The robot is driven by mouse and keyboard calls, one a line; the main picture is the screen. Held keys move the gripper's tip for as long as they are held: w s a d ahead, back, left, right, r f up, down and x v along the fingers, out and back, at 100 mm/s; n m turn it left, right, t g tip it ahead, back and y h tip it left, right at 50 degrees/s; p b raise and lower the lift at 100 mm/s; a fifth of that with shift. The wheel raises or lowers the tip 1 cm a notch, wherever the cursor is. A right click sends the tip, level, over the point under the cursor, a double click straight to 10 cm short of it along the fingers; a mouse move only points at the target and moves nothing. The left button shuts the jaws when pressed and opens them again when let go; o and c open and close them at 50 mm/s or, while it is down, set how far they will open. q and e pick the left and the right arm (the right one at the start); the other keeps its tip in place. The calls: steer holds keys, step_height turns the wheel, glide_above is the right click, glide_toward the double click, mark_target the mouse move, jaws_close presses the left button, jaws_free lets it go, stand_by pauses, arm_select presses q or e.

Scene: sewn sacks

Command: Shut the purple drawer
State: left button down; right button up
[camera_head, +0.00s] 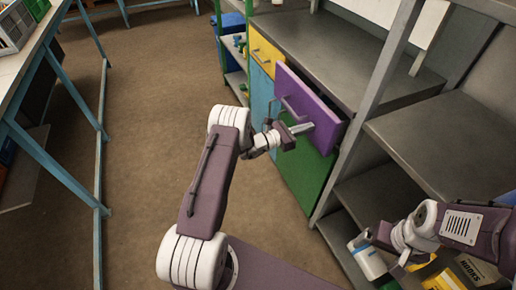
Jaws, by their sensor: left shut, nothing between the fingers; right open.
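The purple drawer (305,105) is in the cabinet under the grey counter, right of the yellow drawer (264,55) and above a green panel (306,170). Its purple front stands out from the cabinet face, so it is partly open. My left gripper (306,128) is shut and empty, in front of the purple front near its lower edge. Whether it touches the front I cannot tell. My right gripper (388,250) is open at the lower right, by the shelves and away from the drawer; its fingers are partly hidden.
Grey shelves (440,130) stand right of the cabinet, with a post between. A white container (370,262) and a yellow box (445,280) are near my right gripper. A blue-framed bench (60,110) stands at the left. The brown floor (150,110) between is clear.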

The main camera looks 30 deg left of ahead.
mark_target(319, 122)
arm_select(q)
steer(key=b+x, duration=0.2)
steer(key=x, duration=0.3)
steer(key=shift+w+d, duration=0.15)
steer(key=shift+r, duration=0.2)
arm_select(e)
step_height(319, 122, down, 3)
steer(key=shift+s+a+r, duration=0.1)
steer(key=shift+s, duration=0.05)
arm_select(q)
steer(key=shift+w+r, duration=0.1)
steer(key=shift+r, duration=0.05)
